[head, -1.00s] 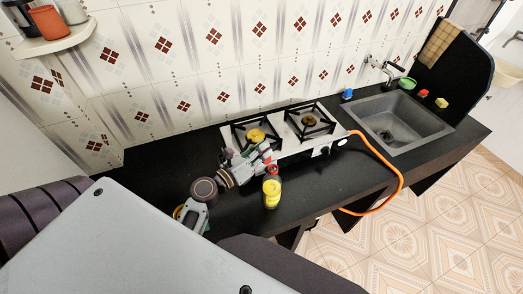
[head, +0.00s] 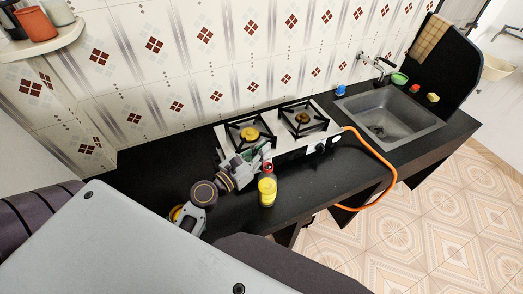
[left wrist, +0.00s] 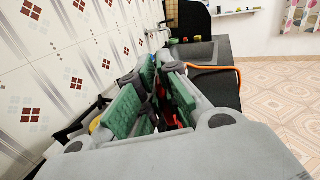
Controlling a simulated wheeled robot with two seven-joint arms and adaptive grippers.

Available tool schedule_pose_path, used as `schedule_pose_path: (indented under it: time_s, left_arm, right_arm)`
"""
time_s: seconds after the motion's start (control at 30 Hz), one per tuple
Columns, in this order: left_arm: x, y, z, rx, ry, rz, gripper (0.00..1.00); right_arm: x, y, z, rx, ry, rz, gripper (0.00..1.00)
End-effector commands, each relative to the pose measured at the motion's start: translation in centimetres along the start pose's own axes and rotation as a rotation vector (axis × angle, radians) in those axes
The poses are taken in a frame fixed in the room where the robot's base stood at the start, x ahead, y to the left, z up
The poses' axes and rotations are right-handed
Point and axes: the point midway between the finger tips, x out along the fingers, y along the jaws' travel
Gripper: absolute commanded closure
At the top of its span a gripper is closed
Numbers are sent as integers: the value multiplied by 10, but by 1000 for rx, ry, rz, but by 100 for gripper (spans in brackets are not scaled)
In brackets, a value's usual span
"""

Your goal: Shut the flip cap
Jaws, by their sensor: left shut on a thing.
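A yellow bottle (head: 267,191) stands upright near the front edge of the black counter, in front of the stove. A red cap part (head: 269,168) shows at its top, beside my left gripper's fingertips. My left gripper (head: 262,152) reaches in from the left at the bottle's top and is shut on the cap. In the left wrist view, red (left wrist: 183,118) shows low between the green-padded fingers. The fingers hide most of the cap, so I cannot tell how far it is folded over. My right gripper is out of view.
A two-burner stove (head: 285,141) stands just behind the bottle, with an orange hose (head: 389,169) looping off its right side. A grey sink (head: 386,121) lies further right. The counter's front edge is close to the bottle.

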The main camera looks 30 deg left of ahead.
Motion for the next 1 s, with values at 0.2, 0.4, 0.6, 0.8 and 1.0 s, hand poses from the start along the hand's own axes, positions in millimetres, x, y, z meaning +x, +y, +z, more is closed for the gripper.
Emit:
schedule_pose_path:
  time_s: [0.2, 0.4, 0.6, 0.8, 1.0]
  left_arm:
    - [0, 0, 1, 0, -2, 0, 100]
    - [0, 0, 1, -1, -1, 0, 72]
    - [0, 0, 0, -1, -1, 0, 72]
    - [-1, 0, 0, -1, 0, 0, 72]
    - [-8, 0, -1, -1, 1, 0, 72]
  right_arm:
    - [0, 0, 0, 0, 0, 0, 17]
    - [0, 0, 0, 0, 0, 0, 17]
    - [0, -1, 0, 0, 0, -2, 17]
    - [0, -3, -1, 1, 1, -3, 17]
    - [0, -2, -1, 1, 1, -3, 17]
